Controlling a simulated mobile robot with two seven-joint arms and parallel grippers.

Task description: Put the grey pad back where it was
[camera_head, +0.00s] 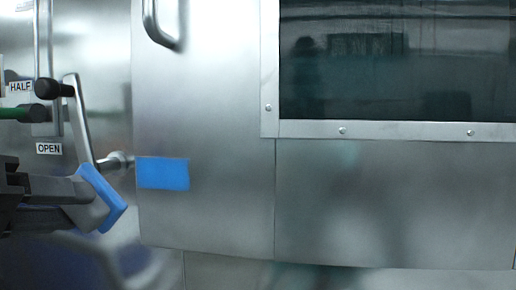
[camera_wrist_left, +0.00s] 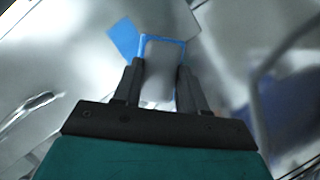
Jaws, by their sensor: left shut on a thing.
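My left gripper (camera_head: 88,207) comes in from the left in the head view and is shut on a pad (camera_head: 108,197). From the head the pad's visible side is blue, and it is tilted. In the left wrist view the pad (camera_wrist_left: 165,62) shows a grey face with a blue rim, between the fingertips of my left gripper (camera_wrist_left: 158,72). A flat blue rectangle (camera_head: 162,173) is on the steel panel, just right of the held pad; it also shows in the left wrist view (camera_wrist_left: 123,38). My right gripper is not in view.
A metal lever (camera_head: 82,125) with a black knob stands just above the held pad, beside labels "HALF" (camera_head: 20,87) and "OPEN" (camera_head: 49,148). A bar handle (camera_head: 160,28) is on the steel panel (camera_head: 205,110). A dark window (camera_head: 395,60) fills the upper right.

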